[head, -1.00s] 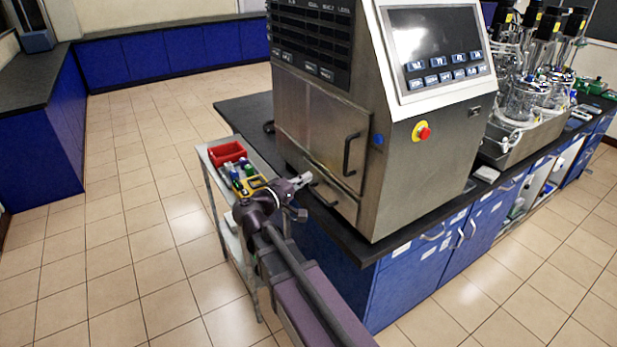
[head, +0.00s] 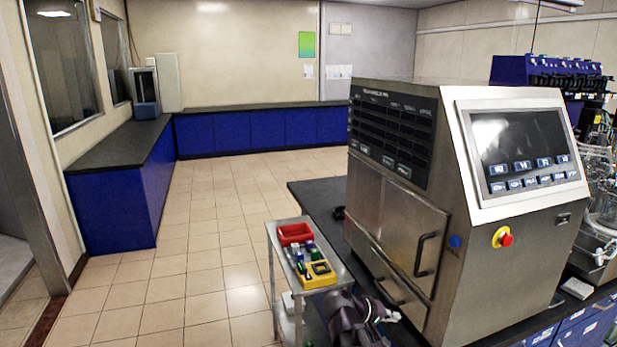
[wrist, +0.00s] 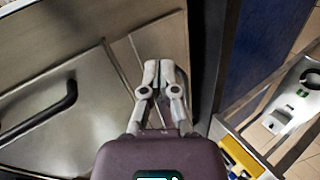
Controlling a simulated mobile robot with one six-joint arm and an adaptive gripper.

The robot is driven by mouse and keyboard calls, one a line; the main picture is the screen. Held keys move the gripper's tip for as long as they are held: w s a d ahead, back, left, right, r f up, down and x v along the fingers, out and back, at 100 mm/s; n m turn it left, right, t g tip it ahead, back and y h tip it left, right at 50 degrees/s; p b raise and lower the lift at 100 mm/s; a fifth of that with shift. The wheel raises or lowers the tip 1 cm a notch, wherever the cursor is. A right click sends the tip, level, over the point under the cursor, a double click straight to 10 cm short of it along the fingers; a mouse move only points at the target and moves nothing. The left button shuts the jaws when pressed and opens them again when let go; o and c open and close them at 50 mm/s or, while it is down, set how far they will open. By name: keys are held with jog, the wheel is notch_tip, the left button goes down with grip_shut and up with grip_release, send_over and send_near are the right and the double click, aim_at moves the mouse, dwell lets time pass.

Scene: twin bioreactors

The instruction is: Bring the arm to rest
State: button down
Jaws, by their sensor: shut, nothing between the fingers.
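My gripper shows in the wrist view (wrist: 161,76) with its two fingers together and nothing held. It is in front of the steel front of the bioreactor cabinet (wrist: 100,50); I cannot tell whether it touches it. In the head view my purple wrist and gripper (head: 386,316) are at the bottom edge, between the cart (head: 341,283) and the steel cabinet (head: 385,215). Most of my arm is out of the head view.
The cart holds a red bin (head: 295,234), a yellow item (head: 319,275) and several small bottles. The cabinet has black handles (head: 424,254) close to my gripper. A dark bench (head: 310,195) stands under it. Tiled floor (head: 205,275) is free to the left.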

jog(key=s+a+f+m+g+y, duration=0.2)
jog(key=s+a+f+g+y, duration=0.2)
jog(key=s+f+y, duration=0.5)
jog(key=shift+s+a+y, duration=0.3)
jog(key=shift+a+y, duration=0.3)
jog(key=shift+y, duration=0.5)
jog(key=shift+f, duration=0.1)
